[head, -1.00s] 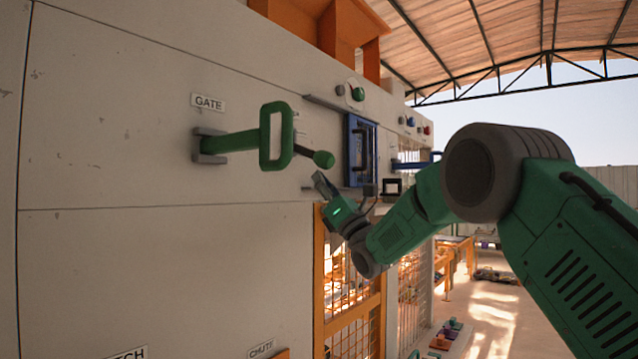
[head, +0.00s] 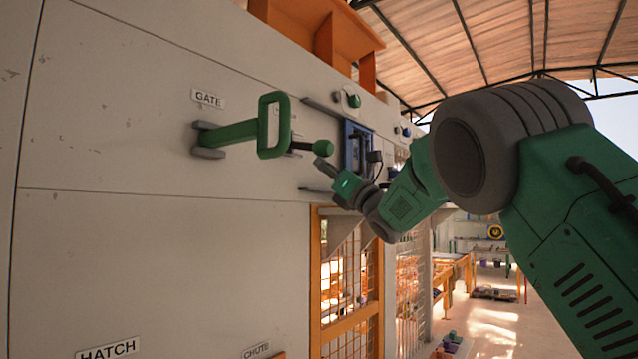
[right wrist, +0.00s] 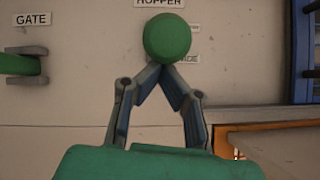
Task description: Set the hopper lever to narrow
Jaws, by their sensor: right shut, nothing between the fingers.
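The hopper lever ends in a green ball knob (head: 322,148) on a short dark rod that sticks out of the pale machine wall. In the right wrist view the green ball (right wrist: 167,37) is just ahead of the fingertips, under the partly cut-off HOPPER label (right wrist: 160,3). It covers parts of two small labels; the lower one (right wrist: 188,59) ends in "DE". My right gripper (head: 322,164) is just below the ball in the head view. In the right wrist view its fingertips (right wrist: 163,72) meet, shut and empty. Whether they touch the lever I cannot tell. My left gripper is out of view.
A green loop-handled gate lever (head: 274,125) juts out left of the ball, under the GATE label (head: 208,98). A blue framed panel (head: 357,148) lies beyond my right gripper. An orange-framed mesh door (head: 316,270) is below.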

